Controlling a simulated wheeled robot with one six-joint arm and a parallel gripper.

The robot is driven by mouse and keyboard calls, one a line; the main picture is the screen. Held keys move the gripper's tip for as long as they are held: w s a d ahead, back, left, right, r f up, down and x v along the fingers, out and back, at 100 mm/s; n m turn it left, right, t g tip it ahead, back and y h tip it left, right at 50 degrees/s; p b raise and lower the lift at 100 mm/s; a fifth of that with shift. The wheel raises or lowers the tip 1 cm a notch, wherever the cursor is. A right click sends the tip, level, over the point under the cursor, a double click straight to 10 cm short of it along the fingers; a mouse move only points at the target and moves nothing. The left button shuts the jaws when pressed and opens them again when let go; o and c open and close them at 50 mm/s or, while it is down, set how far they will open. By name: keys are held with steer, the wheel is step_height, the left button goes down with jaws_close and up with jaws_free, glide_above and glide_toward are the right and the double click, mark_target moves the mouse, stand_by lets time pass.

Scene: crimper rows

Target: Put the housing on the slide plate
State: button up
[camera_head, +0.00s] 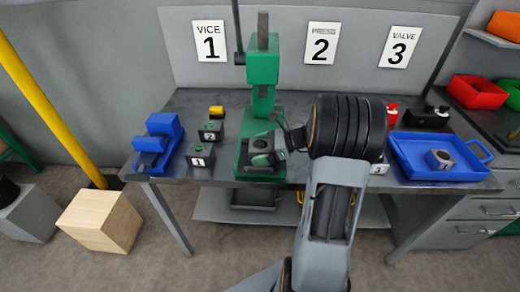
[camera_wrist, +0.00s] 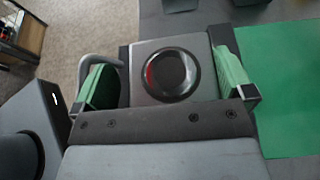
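The housing is a grey block with a round dark bore (camera_wrist: 171,74), seen in the wrist view between the fingers of my gripper (camera_wrist: 170,85). The dark fingers with green pads lie close against both its sides, and it appears held. In the head view my gripper (camera_head: 270,150) is low at the front of the green press (camera_head: 263,70), over its base, with a small grey piece (camera_head: 262,160) at the fingers. A green surface (camera_wrist: 290,85) lies to the right in the wrist view. The slide plate is not clearly distinguishable, and the arm hides part of the press area.
Black blocks labelled 1 (camera_head: 200,155) and 2 (camera_head: 210,131) stand left of the press, beside a blue vice (camera_head: 158,147). A blue tray (camera_head: 408,168) on the right holds another grey block with a bore (camera_head: 440,158). A yellow post (camera_head: 45,100) stands left of the bench.

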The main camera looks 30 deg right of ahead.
steer(key=shift+r, duration=0.1)
steer(key=shift+d+r, duration=0.1)
steer(key=shift+r, duration=0.1)
steer(key=v, duration=1.1)
steer(key=s+a+n+g+h, duration=0.1)
steer(key=s+a+n+h, duration=0.2)
steer(key=a+n, duration=0.3)
steer(key=s+a+f+n+h, duration=0.1)
steer(key=s+a+n+h, duration=0.3)
steer(key=n, duration=0.6)
steer(key=s+a+n+g+h, duration=0.1)
steer(key=s+a+n+h, duration=0.3)
steer(key=a+n, duration=0.4)
steer(key=shift+a+f+g+h+b, duration=0.25)
steer(key=shift+a+g+h+b, duration=0.05)
steer(key=shift+a+h+b, duration=0.1)
steer(key=shift+s+d, duration=0.1)
